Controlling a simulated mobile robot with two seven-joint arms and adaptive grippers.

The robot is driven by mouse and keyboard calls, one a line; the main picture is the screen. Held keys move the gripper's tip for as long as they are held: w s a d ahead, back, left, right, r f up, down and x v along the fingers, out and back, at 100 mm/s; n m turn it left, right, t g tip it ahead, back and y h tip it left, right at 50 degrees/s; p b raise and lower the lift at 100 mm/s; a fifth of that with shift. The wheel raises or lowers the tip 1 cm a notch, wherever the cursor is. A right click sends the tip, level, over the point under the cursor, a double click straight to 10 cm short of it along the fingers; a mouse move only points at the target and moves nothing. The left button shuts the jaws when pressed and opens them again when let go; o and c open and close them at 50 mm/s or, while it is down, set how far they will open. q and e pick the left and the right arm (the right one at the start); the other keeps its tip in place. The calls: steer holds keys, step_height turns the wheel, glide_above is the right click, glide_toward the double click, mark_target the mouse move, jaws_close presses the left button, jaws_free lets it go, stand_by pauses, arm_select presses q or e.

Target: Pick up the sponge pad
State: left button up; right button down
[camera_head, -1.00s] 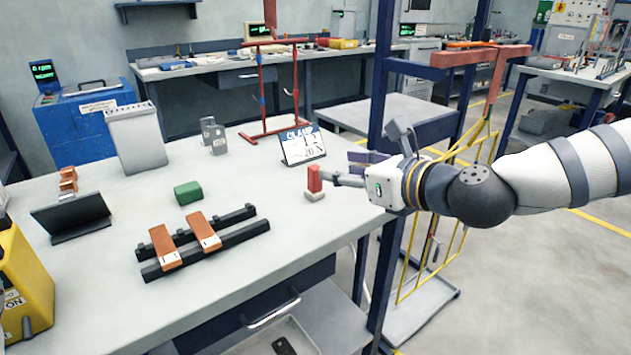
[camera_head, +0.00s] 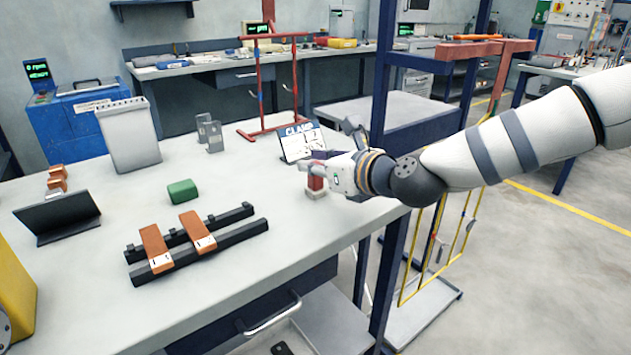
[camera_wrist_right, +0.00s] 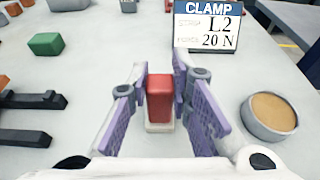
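A red upright block (camera_head: 316,183) stands on a small pale base on the workbench; it also shows in the right wrist view (camera_wrist_right: 160,97). No label names the sponge pad; this block and a green rounded block (camera_head: 182,192) both look possible. The green block lies further left and also shows in the right wrist view (camera_wrist_right: 46,44). My right gripper (camera_wrist_right: 160,85) is open, with its purple-padded fingers on either side of the red block; I cannot tell whether they touch it. In the head view the right gripper (camera_head: 316,167) partly covers the block. My left gripper is not in view.
A CLAMP card (camera_head: 301,143) stands just behind the red block. A round grey dish (camera_wrist_right: 270,117) with brown content sits right of the gripper. A black rail rack (camera_head: 200,247) with two orange-brown bars lies front left. A red stand (camera_head: 262,95) is behind.

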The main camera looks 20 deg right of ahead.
steer(key=shift+r, duration=0.1)
steer(key=r, duration=0.2)
steer(key=s+r+p, duration=0.1)
steer(key=r, duration=0.2)
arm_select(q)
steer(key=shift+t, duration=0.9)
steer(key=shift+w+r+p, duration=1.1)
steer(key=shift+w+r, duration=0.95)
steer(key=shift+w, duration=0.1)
arm_select(e)
steer(key=s+d+r, duration=0.2)
steer(key=s+r, duration=0.5)
steer(key=s, duration=0.6)
steer(key=shift+r, duration=0.35)
steer(key=shift+d, duration=0.1)
